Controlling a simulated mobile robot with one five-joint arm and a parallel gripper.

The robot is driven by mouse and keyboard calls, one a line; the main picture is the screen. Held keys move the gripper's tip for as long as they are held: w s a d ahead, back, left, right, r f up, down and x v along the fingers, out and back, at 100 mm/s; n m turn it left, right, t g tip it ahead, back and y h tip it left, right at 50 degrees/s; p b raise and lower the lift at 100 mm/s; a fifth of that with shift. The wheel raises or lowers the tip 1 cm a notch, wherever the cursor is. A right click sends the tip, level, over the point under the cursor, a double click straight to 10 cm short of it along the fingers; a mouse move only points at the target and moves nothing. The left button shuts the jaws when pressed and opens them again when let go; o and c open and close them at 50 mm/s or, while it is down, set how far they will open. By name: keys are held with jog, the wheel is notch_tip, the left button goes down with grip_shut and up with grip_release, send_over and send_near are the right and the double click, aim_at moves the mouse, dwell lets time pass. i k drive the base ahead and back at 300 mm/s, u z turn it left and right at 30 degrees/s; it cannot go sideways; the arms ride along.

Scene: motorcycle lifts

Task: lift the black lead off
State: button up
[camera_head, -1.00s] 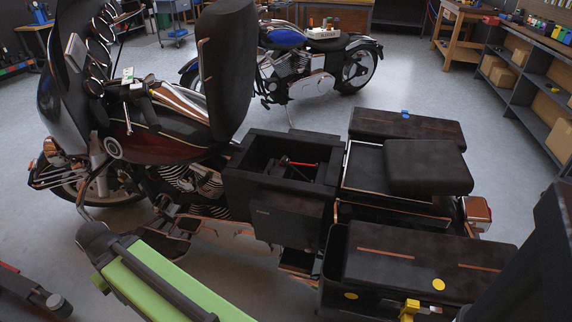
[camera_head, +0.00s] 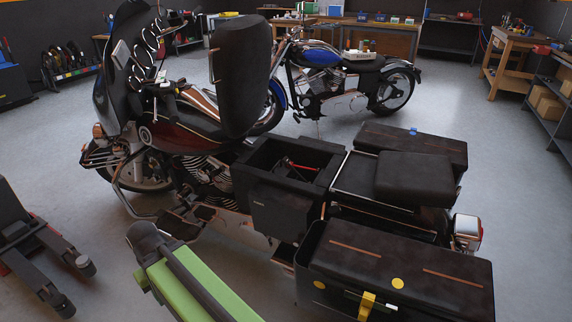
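A dark red and black touring motorcycle (camera_head: 185,135) stands in the middle with its seat (camera_head: 240,75) tipped up. Behind the seat is an open black compartment (camera_head: 262,158). A thin red lead (camera_head: 297,165) lies across inside it. Dark parts sit below the red lead, and I cannot pick out the black lead among them. The compartment's near wall hides part of its inside. A green and black link of my arm (camera_head: 190,285) reaches in from the bottom edge, in front of the motorcycle. My gripper is not in view.
A saddlebag (camera_head: 440,262) with a yellow latch (camera_head: 367,304) juts out at lower right. A black stand with legs (camera_head: 38,245) is on the floor at left. A blue motorcycle (camera_head: 345,80) stands behind.

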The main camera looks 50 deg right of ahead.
aim_at(286, 161)
jog(key=z, duration=0.15)
jog(key=i, duration=0.95)
jog(key=u, duration=0.05)
